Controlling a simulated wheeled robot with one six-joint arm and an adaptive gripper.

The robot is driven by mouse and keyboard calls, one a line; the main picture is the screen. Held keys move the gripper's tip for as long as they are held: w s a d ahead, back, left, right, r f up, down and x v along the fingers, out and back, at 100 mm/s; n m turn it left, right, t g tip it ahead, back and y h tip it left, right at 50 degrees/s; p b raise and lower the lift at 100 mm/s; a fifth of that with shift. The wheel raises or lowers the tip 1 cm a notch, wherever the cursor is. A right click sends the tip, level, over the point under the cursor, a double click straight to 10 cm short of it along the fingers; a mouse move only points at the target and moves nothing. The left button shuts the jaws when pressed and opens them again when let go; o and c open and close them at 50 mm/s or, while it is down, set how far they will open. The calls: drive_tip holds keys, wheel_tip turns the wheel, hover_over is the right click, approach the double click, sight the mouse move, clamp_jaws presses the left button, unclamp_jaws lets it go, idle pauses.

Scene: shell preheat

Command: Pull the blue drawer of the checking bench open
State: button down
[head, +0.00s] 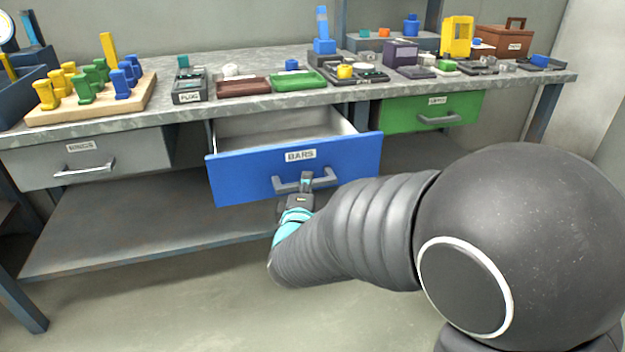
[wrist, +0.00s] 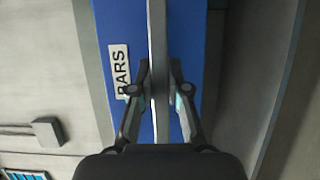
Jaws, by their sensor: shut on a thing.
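The blue drawer (head: 240,178) is labelled BARS and stands out from under the checking bench (head: 200,113), partly open. Its pale inside (head: 280,128) shows behind the front panel, and I see nothing lying in the visible part. My gripper (head: 305,182) is at the grey bar handle (head: 287,185) on the drawer's front. In the wrist view, the two fingers of my gripper (wrist: 160,85) are closed on the handle bar (wrist: 158,30) from both sides. The blue front (wrist: 201,45) lies behind them. My arm covers the area below and right of the handle.
A grey drawer (head: 130,160) labelled RINGS is shut at left, and a green drawer (head: 400,113) is shut at right. A lower shelf (head: 130,225) runs beneath. The bench top carries a peg board (head: 140,100), trays and small parts. The floor in front is clear.

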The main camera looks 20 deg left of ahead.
drive_tip(key=c, duration=1.1)
unclamp_jaws()
drive_tip(key=shift+s, duration=0.1)
drive_tip(key=v, duration=1.2)
